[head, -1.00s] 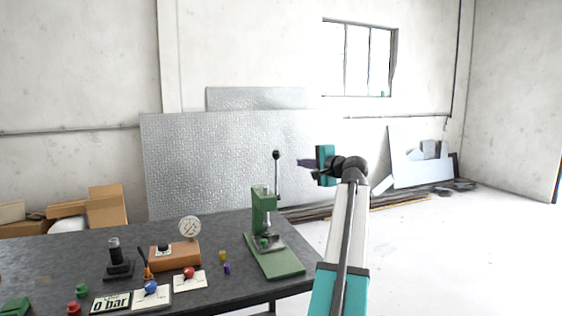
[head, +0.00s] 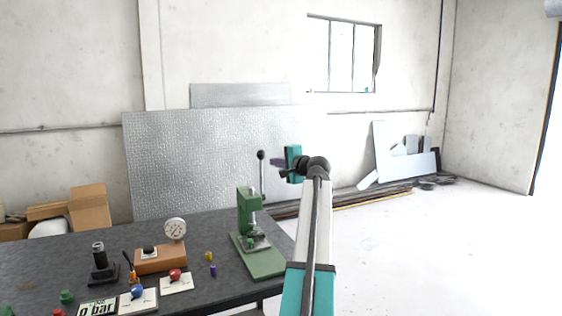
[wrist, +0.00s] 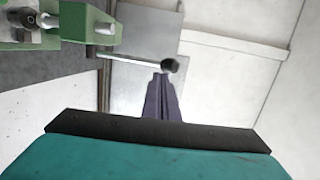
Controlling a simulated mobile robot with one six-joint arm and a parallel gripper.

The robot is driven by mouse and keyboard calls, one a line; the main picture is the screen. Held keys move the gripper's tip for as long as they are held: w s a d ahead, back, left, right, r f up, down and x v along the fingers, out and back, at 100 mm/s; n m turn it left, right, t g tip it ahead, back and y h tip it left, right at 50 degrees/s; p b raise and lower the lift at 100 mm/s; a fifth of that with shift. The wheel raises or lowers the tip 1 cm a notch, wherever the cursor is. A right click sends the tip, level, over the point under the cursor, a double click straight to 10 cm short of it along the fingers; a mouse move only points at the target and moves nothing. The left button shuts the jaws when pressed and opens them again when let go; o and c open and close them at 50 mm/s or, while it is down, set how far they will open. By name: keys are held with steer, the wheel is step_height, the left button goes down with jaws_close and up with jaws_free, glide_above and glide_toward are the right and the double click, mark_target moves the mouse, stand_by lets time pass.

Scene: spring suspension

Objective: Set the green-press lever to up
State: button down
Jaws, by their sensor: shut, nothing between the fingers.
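The green press (head: 248,225) stands on the right end of the dark table. Its lever (head: 262,178) is a thin metal rod with a black ball knob, standing upright beside the press. In the wrist view the lever (wrist: 130,59) runs sideways from the green press body (wrist: 85,24) to its knob (wrist: 170,65). My gripper (head: 277,163) is to the right of the lever, near knob height, with its fingers pointing left. The fingers (wrist: 161,80) are shut and empty, and their tips appear close to the knob in the wrist view. I cannot tell whether they touch it.
A gauge on an orange block (head: 162,260), a black stand (head: 101,265), and several small coloured pieces lie on the table (head: 50,260) left of the press. A metal sheet (head: 180,165) leans on the wall behind. The floor at right is clear.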

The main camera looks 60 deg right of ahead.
mark_target(264, 157)
steer(key=shift+r+p+x, duration=0.2)
steer(key=shift+p+x, duration=0.1)
steer(key=shift+x, duration=0.6)
steer(key=shift+r+p+x, duration=0.2)
steer(key=shift+p+x, duration=0.1)
steer(key=shift+x, duration=0.65)
steer(key=shift+r+p+x, duration=0.2)
steer(key=shift+p+x, duration=0.1)
steer(key=shift+x, duration=0.6)
steer(key=shift+d+r, duration=0.1)
